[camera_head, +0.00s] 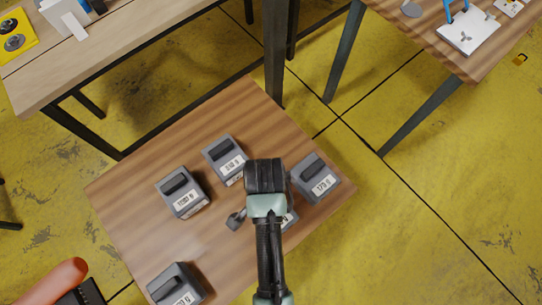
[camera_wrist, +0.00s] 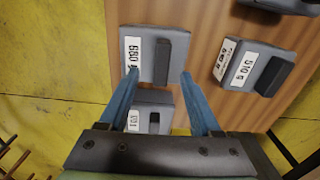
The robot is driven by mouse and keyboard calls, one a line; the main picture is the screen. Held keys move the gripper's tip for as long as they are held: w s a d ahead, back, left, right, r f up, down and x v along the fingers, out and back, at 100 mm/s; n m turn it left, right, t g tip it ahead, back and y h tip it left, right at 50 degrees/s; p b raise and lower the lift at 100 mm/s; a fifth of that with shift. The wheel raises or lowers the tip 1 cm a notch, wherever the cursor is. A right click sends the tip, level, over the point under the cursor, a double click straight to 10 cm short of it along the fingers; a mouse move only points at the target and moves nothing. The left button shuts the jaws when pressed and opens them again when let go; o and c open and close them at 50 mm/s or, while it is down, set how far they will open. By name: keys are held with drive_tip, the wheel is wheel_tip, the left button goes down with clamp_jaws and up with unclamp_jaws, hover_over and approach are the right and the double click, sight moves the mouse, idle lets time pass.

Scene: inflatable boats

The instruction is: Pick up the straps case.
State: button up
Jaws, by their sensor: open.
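Several similar grey cases with dark handles and white labels stand on a brown wooden table. I cannot tell from the labels which is the straps case. In the wrist view my gripper (camera_wrist: 160,76) is open and empty. Its blue fingertips are apart, by the near edge of a case labelled about "680" (camera_wrist: 151,40), with its dark handle ahead of the gap. Whether they touch it is unclear. Another case (camera_wrist: 152,102) shows between the fingers, partly hidden by my gripper. In the head view my arm partly hides one case (camera_head: 290,219).
In the head view, other cases stand at left (camera_head: 183,192), behind (camera_head: 225,158), right (camera_head: 315,178) and front left (camera_head: 177,286) on the table (camera_head: 120,205). The wrist view shows another case (camera_wrist: 268,67) at right. Two more tables stand behind.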

drive_tip(key=shift+w+d+f, duration=0.1)
drive_tip(key=shift+w+f, duration=0.05)
drive_tip(key=shift+f, duration=1.2)
drive_tip(key=shift+w+f, duration=0.1)
drive_tip(key=shift+f, duration=1.25)
drive_tip(key=shift+c, duration=0.3)
clamp_jaws()
drive_tip(key=shift+r, duration=0.1)
